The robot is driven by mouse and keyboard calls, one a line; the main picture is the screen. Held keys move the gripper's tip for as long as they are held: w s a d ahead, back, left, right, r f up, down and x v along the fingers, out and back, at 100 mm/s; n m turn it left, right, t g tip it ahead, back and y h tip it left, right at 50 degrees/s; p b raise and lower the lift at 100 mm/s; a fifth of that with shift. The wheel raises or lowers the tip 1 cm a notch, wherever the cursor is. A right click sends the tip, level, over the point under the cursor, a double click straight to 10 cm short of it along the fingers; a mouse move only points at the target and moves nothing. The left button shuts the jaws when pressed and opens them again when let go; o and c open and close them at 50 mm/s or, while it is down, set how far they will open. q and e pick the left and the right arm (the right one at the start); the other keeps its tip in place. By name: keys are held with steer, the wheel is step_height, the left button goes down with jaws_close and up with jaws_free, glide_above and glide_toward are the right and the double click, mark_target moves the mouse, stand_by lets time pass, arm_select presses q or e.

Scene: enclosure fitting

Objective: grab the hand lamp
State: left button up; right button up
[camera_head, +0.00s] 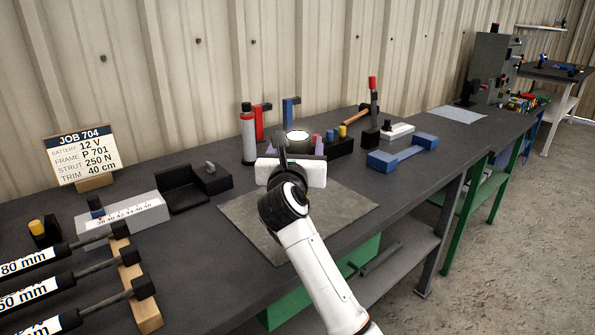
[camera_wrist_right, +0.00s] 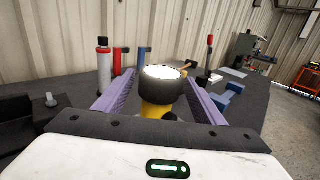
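The hand lamp shows a lit white round face (camera_head: 297,137) just beyond my right gripper in the head view. In the right wrist view the hand lamp (camera_wrist_right: 160,90) has a black head and a yellow body, and stands upright. My right gripper (camera_head: 296,148) has its purple fingers spread, one on each side of the lamp. In the wrist view the right gripper (camera_wrist_right: 160,95) is open, with a gap visible beside the yellow body. The lamp's lower part is hidden behind the gripper. My left gripper is not in view.
A white-and-red bottle (camera_head: 248,137), a red bracket (camera_head: 260,121) and a blue bracket (camera_head: 289,108) stand behind the lamp. A black rack (camera_head: 340,147) and a blue handle-shaped part (camera_head: 402,153) lie to the right. A grey mat (camera_head: 240,211) lies under my right arm.

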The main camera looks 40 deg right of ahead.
steer(key=c, duration=1.4)
jaws_close()
steer(key=shift+r, duration=0.1)
